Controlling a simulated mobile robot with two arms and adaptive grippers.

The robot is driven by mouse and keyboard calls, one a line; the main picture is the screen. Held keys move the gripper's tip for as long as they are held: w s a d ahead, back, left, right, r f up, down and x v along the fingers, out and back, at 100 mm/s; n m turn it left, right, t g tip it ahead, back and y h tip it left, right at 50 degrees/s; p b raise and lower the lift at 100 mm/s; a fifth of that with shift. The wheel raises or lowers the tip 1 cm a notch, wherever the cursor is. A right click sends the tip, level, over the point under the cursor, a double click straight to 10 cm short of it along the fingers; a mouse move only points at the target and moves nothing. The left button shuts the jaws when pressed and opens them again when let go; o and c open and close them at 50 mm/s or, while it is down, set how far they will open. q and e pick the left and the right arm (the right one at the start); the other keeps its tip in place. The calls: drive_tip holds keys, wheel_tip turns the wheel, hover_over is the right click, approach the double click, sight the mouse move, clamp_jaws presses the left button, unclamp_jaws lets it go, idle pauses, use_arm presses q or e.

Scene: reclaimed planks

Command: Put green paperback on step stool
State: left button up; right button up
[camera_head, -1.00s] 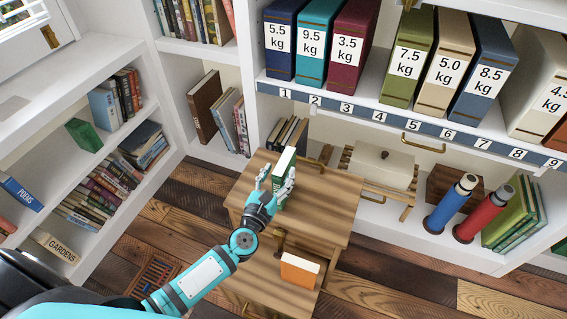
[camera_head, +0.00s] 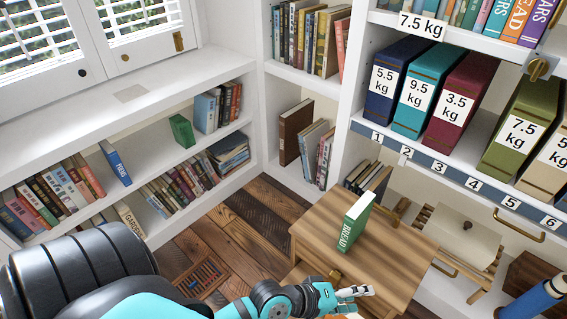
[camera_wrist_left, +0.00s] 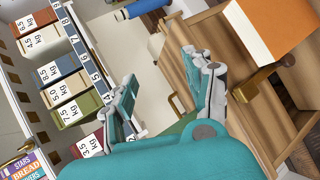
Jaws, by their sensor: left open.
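The green paperback (camera_head: 356,219), with BREAD on its spine, stands upright on the wooden top of the step stool (camera_head: 395,258). My left gripper (camera_head: 358,291) is open and empty in front of the book, apart from it, near the front of the stool top. In the left wrist view the open fingers (camera_wrist_left: 160,75) are spread with nothing held between them. A strip of green low between the fingers may be the paperback; most of it is hidden there. My right gripper is not in view.
An orange book (camera_wrist_left: 275,28) is near the stool in the wrist view. Shelves with large weight-labelled volumes (camera_head: 465,100) rise behind. A slatted wooden stand with a pale box (camera_head: 462,240) is to the right.

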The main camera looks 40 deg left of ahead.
use_arm(q)
drive_tip(key=s+a+f+m+g+y, duration=0.6)
drive_tip(key=s+a+m+g+y, duration=0.1)
drive_tip(key=s+a+m, duration=0.4)
drive_tip(key=shift+s+a+f+m, duration=0.15)
drive_tip(key=shift+s+a+m, duration=0.25)
drive_tip(key=shift+m, duration=0.1)
drive_tip(key=shift+w, duration=0.1)
